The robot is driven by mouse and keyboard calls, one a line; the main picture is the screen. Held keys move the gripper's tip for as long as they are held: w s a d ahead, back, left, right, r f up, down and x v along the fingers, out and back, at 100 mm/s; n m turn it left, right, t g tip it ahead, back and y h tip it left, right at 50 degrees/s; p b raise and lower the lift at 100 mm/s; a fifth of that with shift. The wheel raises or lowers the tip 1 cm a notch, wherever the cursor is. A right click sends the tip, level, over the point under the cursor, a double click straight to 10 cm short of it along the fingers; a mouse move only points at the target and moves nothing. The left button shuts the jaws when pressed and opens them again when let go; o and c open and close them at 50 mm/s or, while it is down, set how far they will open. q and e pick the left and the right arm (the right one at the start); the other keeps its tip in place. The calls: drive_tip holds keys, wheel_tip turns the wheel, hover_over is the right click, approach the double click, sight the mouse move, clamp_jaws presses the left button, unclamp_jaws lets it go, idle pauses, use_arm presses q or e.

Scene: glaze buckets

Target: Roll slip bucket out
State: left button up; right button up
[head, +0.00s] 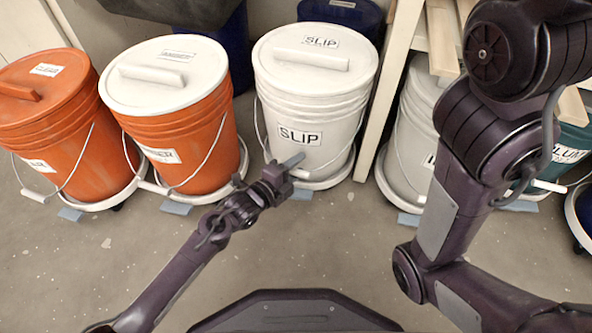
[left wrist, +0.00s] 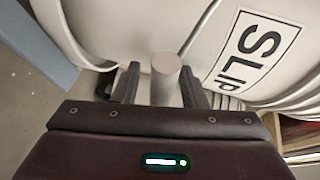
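The slip bucket (head: 310,115) is white, with a lid and SLIP labels, and stands upright on a white wheeled dolly (head: 325,181). My left gripper (head: 283,172) is at this grip, low in front of the bucket. In the left wrist view, the grip (left wrist: 165,80) lies between the two fingers, which stand apart with a narrow gap showing on the left side. The SLIP label (left wrist: 254,50) is close by on the right. My right arm shows at the right, but its gripper is out of frame.
Two orange buckets (head: 180,115) (head: 60,120) on dollies stand to the left. A pale shelf post (head: 390,85) and another white bucket (head: 412,135) are to the right. A blue block (head: 302,193) lies at the slip dolly's front. The floor in front is clear.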

use_arm(q)
drive_tip(key=shift+c, duration=0.3)
clamp_jaws()
